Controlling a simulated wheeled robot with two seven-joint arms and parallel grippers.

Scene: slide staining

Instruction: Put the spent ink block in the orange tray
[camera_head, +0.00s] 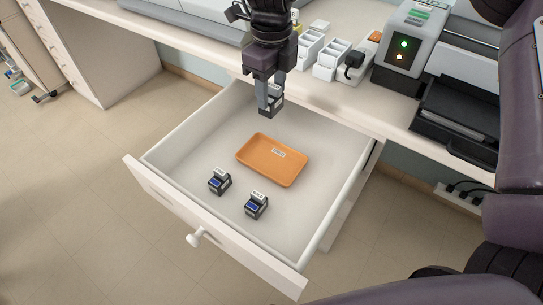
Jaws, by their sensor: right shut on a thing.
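The orange tray (252,155) lies in the open drawer, with a small white label on it and nothing else in it. My right gripper (269,109) points down over the back of the drawer, behind the tray. It is shut on a small dark ink block (276,101) with a pale label, held above the drawer floor. The fingers partly hide this block, and its marking is too small to read. Two other dark ink blocks with blue faces and white labels stand in front of the tray, one at left (219,182) and one at right (257,206). My left gripper is out of view.
The white drawer (164,187) is pulled out below the counter, with raised walls and a round knob (194,238). White racks (330,60) and a grey device with lights (408,48) stand on the counter. The drawer floor right of the tray is clear.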

